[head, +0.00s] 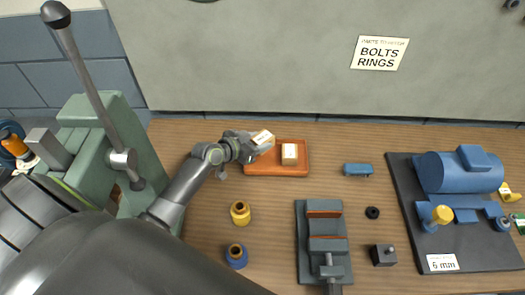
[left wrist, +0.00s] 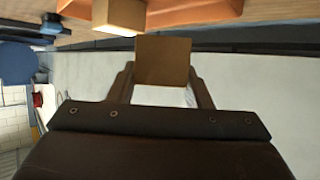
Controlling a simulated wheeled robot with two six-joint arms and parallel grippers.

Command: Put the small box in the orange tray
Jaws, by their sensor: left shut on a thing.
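My left gripper (head: 250,148) is shut on a small cardboard box (head: 263,138) with a pale top. The held box is over the left part of the orange tray (head: 275,169); how high it is above the tray is hard to tell. In the left wrist view the held box (left wrist: 163,60) sits between the two fingers. A second small box (head: 289,154) with a white label stands in the right half of the tray. It also shows in the left wrist view (left wrist: 119,14), next to the tray wall (left wrist: 195,14). My right gripper is not in view.
On the wooden table are a yellow ring part (head: 240,213), a blue one (head: 236,256), a vise (head: 323,245), a small blue block (head: 358,170), a black ring (head: 372,212) and a dark block (head: 383,255). A blue casing (head: 458,172) lies on a dark mat (head: 409,215) at right.

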